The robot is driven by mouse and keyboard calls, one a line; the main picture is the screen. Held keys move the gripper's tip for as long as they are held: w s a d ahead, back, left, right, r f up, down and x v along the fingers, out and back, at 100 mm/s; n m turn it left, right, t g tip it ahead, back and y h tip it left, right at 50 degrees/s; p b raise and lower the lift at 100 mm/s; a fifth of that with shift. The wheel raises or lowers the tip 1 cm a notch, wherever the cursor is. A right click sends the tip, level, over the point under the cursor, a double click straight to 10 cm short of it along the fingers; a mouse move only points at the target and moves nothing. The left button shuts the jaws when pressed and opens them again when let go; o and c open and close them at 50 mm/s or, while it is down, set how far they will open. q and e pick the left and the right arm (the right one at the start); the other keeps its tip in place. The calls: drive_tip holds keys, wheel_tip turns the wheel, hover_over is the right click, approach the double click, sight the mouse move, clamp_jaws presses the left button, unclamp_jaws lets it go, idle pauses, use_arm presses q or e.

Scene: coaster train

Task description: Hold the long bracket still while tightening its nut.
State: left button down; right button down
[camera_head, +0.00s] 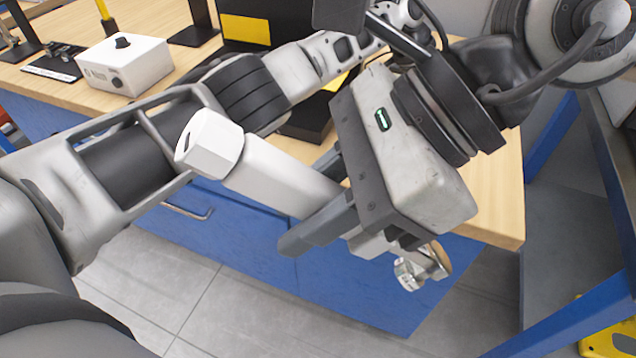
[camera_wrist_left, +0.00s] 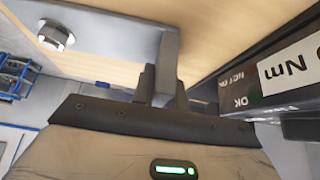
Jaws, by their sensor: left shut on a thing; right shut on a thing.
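My right gripper (camera_head: 335,210) is shut on a thick white tool handle with a hexagonal end cap (camera_head: 209,143). The tool lies slanted across the head view, and a shiny metal head (camera_head: 420,268) shows beyond the gripper, over the floor side of the bench. My left gripper (camera_wrist_left: 160,82) is shut on a flat grey piece, the long bracket (camera_wrist_left: 112,42), in the left wrist view. A hex nut (camera_wrist_left: 55,35) sits on the bracket near its left end, apart from the fingers. In the head view the left gripper is hidden behind the right arm and gripper.
A black unit (camera_wrist_left: 265,85) with "OK" and "Nm" lettering stands close on the right of the left wrist view. A white control box (camera_head: 125,66) sits on the wooden bench (camera_head: 500,185). Blue cabinets (camera_head: 350,290) are below, and blue posts stand at the right.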

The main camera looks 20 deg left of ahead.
drive_tip(key=w+d+f+n+t+h, duration=0.1)
drive_tip(key=d+f+n+h, duration=0.1)
drive_tip(key=n, duration=0.3)
drive_tip(key=w+d+f+n+t+h, duration=0.1)
drive_tip(key=d+f+n+h, duration=0.2)
drive_tip(key=d+n, duration=0.1)
drive_tip(key=w+d+f+n+t+h, duration=0.1)
drive_tip(key=w+d+f+n+h, duration=0.1)
drive_tip(key=n, duration=0.3)
drive_tip(key=shift+d+f+n+h, duration=0.4)
drive_tip(key=shift+d+f+h, duration=0.1)
drive_tip(key=shift+d+f, duration=0.3)
drive_tip(key=w+d+f+n+t, duration=0.1)
drive_tip(key=w+d+f, duration=0.1)
drive_tip(key=w+d, duration=0.3)
drive_tip(key=shift+d+t, duration=0.3)
drive_tip(key=shift+d, duration=0.1)
drive_tip(key=shift+f, duration=2)
idle(1.2)
drive_tip(key=shift+s+a+f+m, duration=0.1)
drive_tip(key=shift+s+a+m, duration=0.1)
drive_tip(key=shift+a+m, duration=0.25)
drive_tip(key=shift+s+a+m, duration=0.15)
drive_tip(key=shift+a+m, duration=0.1)
drive_tip(key=shift+a, duration=0.4)
idle(0.6)
